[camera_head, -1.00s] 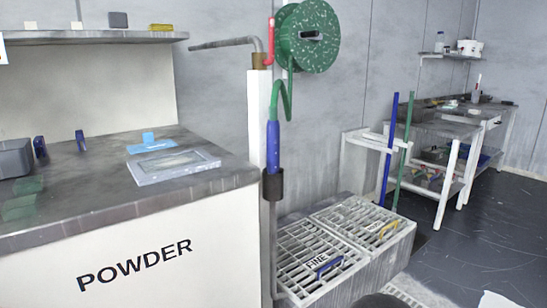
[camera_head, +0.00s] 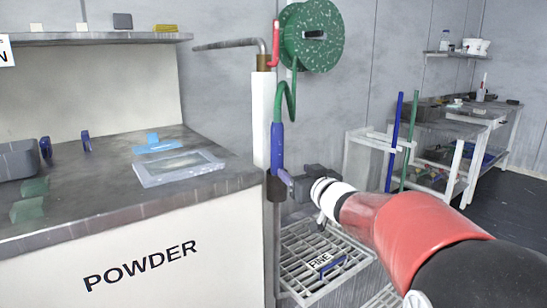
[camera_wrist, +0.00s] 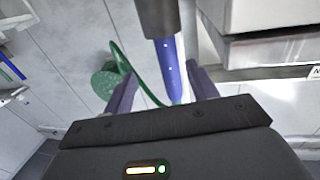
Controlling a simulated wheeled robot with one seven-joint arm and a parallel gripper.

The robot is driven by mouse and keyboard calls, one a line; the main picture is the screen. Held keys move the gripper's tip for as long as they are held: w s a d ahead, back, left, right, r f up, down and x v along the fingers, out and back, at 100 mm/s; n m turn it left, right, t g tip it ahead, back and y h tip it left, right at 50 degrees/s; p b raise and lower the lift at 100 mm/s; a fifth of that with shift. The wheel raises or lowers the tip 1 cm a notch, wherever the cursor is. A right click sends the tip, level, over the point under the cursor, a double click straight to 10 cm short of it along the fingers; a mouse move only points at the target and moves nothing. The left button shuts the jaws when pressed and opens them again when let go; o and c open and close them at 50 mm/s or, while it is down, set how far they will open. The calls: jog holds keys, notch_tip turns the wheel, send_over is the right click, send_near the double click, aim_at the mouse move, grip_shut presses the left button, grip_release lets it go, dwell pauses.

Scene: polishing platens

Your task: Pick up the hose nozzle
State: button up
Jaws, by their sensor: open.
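The hose nozzle (camera_head: 277,148) is blue and hangs upright in a dark holder (camera_head: 276,187) on a post, with a green hose (camera_head: 290,104) rising from its top. My gripper (camera_head: 282,180) is at the right of the nozzle, level with the holder and the nozzle's lower part. In the wrist view, the nozzle (camera_wrist: 172,68) comes out of the dark holder (camera_wrist: 158,18) and lies between the two spread fingers of my gripper (camera_wrist: 160,85). The fingers are open, and a gap shows on each side of the nozzle.
A green hose reel (camera_head: 311,37) is on the wall above. The powder counter (camera_head: 90,217) stands close at the left, with a flat tray (camera_head: 178,168) on it. A grated sink (camera_head: 318,262) lies below my arm. Blue and green poles (camera_head: 395,140) lean at the right.

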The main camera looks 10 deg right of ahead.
aim_at(280, 161)
jog(key=shift+y, duration=0.3)
jog(key=x, duration=0.8)
jog(key=shift+a+r, duration=0.15)
jog(key=shift+a, duration=0.25)
jog(key=shift+s, duration=0.1)
jog(key=c, duration=1.1)
jog(key=shift+c, duration=0.7)
jog(key=shift+r, duration=0.15)
